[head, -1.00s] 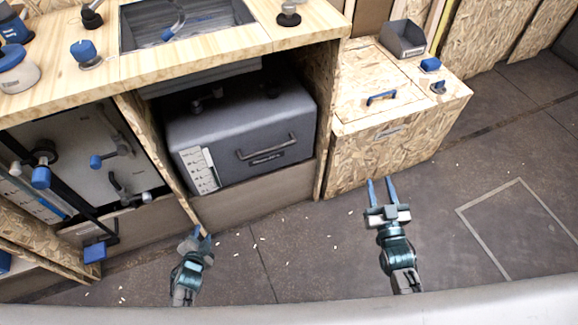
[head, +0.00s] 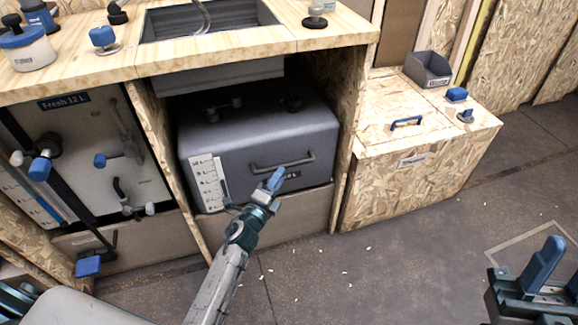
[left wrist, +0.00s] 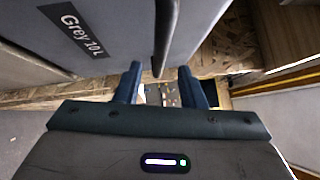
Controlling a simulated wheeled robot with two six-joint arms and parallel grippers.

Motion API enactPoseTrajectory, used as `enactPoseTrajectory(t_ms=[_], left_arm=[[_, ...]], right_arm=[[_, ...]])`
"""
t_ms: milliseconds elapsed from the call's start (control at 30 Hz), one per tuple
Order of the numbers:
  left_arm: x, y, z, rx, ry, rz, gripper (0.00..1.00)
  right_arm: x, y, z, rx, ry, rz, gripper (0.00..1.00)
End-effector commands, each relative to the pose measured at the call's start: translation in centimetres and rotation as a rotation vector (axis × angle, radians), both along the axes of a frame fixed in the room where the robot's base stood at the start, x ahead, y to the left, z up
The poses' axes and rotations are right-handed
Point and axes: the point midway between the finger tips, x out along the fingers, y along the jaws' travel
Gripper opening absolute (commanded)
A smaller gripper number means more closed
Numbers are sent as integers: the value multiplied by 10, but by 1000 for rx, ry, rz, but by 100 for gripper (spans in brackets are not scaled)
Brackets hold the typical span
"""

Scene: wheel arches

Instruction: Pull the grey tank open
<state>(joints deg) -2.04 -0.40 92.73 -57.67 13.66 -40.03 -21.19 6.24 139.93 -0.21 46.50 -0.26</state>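The grey tank (head: 240,135) sits in the bay under the counter, with a dark bar handle (head: 265,169) on its front. My right gripper (head: 556,270) is open and empty at the lower right.
The white fresh-water tank (head: 80,150) stands in the left bay. A wooden divider (head: 165,165) and a panel (head: 347,140) flank the grey tank. A chipboard box (head: 415,185) stands to the right. The floor in front (head: 400,265) is mostly free.

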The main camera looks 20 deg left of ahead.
Motion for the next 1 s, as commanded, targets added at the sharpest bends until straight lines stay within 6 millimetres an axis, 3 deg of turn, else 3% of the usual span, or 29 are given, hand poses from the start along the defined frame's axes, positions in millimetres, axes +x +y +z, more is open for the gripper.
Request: enactPoseTrajectory(t_ms=[100,300,700,900,1000], left_arm=[[23,-5,4,-2,-1,1,36],[47,-9,6,-2,0,1,36],[54,-11,7,-3,2,1,36],[54,-11,7,-3,2,1,0],[54,-11,7,-3,2,1,0]], right_arm=[[2,0,-1,1,11,0,36],[-1,0,0,0,-11,0,36],[-3,0,1,-1,-25,1,36],[-3,0,1,-1,-25,1,36],[-3,0,1,-1,-25,1,36]])
